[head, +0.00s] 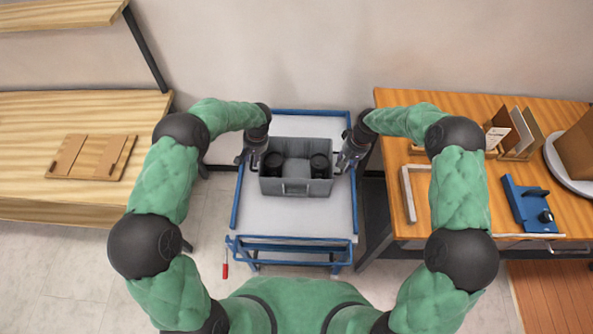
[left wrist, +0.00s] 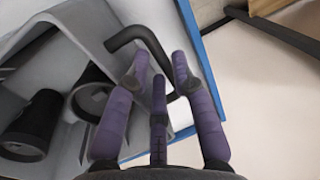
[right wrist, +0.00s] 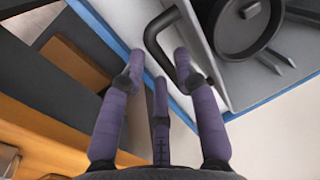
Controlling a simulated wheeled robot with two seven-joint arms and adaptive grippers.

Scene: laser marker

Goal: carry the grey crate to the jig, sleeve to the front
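The grey crate (head: 296,187) stands level on the cart, with dark cylindrical items inside; they also show in the left wrist view (left wrist: 35,125). A dark bar handle sticks out at each short end. My left gripper (left wrist: 160,65) is open, its fingers spread around the left handle (left wrist: 150,42). My right gripper (right wrist: 160,62) is open at the right handle (right wrist: 152,38), with the bar between its fingers. A pale corner-shaped frame (head: 407,195) on the right table may be the jig. A small raised shape shows on the crate's front wall; I cannot tell whether it is the sleeve.
The blue-framed cart (head: 262,222) stands between a wooden bench (head: 40,115) at left and a wooden table (head: 455,205) at right. A blue device (head: 527,203), upright panels (head: 515,130) and a round plate (head: 560,165) occupy the table. A red-handled tool (head: 225,268) lies on the floor.

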